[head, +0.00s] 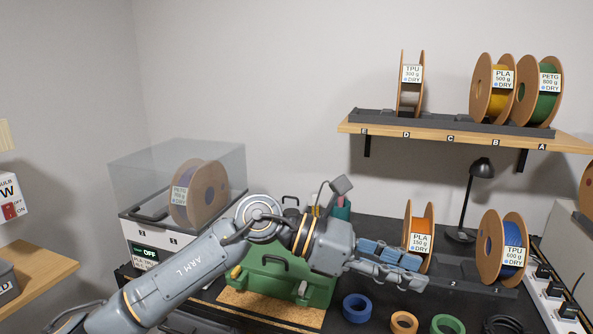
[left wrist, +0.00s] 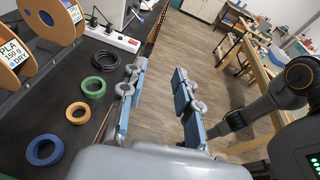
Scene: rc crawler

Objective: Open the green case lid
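The green case (head: 262,287) stands on a cork mat (head: 275,312) on the dark bench in the head view. My left forearm and wrist cross in front of its upper part, so much of its top is hidden. I cannot tell how the lid stands. My left gripper (head: 398,268) is to the right of the case, apart from it, above the bench near the spools. In the left wrist view its fingers (left wrist: 160,100) are spread with nothing between them. Part of my right arm (left wrist: 265,105) shows there, but I cannot make out its gripper.
Blue (head: 357,308), orange (head: 404,322) and green (head: 447,325) rings lie on the bench. An orange spool (head: 421,225) and a blue spool (head: 503,247) stand behind. A clear-lidded dryer (head: 160,215) is at left. A shelf (head: 460,136) with spools hangs above.

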